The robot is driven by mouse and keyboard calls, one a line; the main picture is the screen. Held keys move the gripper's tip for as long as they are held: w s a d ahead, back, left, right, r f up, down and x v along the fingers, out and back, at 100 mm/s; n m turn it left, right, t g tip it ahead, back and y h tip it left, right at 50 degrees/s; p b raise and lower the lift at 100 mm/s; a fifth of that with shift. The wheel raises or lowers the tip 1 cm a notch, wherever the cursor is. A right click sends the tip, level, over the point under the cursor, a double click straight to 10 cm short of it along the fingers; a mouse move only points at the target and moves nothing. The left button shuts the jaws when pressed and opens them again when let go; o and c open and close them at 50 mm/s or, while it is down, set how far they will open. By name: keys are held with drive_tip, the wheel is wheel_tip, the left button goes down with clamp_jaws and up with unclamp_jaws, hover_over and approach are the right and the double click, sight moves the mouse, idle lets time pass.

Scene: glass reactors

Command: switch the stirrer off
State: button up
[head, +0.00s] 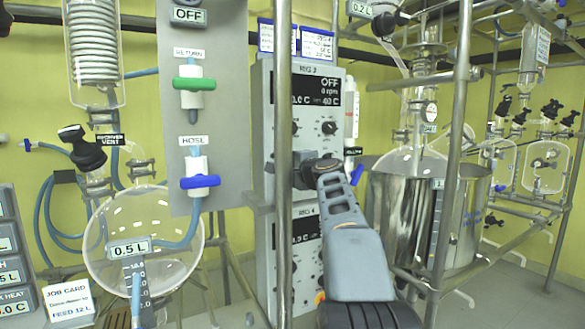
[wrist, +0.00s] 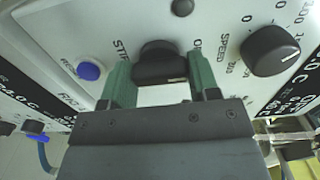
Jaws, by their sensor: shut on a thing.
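The stirrer knob (wrist: 160,64) is a black knob between the green fingers of my gripper (wrist: 160,72) in the wrist view. Its label, partly hidden, begins "STI". The fingers are shut on it, one on each side. In the head view my gripper (head: 306,174) is at the lower front of the upper grey control box (head: 345,75), and the arm hides this knob. The box's display (head: 318,90) reads OFF and 0 rpm, with 40 C on its lower line.
A black speed knob (wrist: 270,50) and a blue button (wrist: 90,70) flank the held knob. A second control box (head: 306,245) sits below. A metal post (head: 283,130) stands just left of my gripper. A steel vessel (head: 405,215) with glassware is to the right.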

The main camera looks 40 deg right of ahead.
drive_tip(key=o, duration=0.9)
